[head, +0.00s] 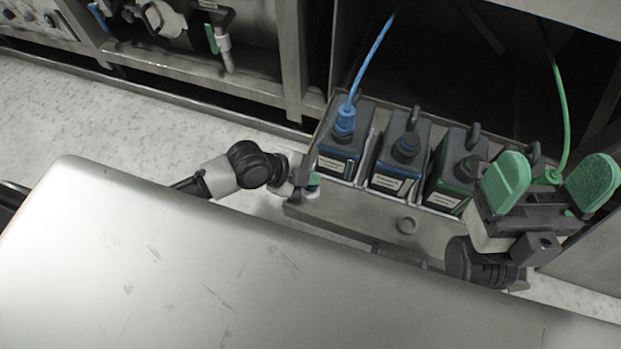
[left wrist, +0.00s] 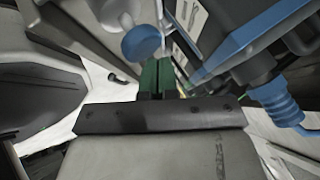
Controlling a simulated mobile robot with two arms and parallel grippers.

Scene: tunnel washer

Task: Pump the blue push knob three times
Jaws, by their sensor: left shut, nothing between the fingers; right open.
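The blue push knob (left wrist: 142,43) shows as a round blue disc in the left wrist view, just beyond and slightly left of the green fingertips. My left gripper (left wrist: 157,76) is shut with nothing between its fingers. I cannot tell whether the fingertips touch the knob or stop short of it. In the head view my left gripper (head: 313,181) is at the left front corner of the metal canister tray, and I cannot make out the knob there. My right gripper (head: 548,184) is open and empty, above the right end of the tray.
A green hose (head: 560,100) runs at the right. A pale metal tabletop (head: 200,270) fills the foreground and is bare.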

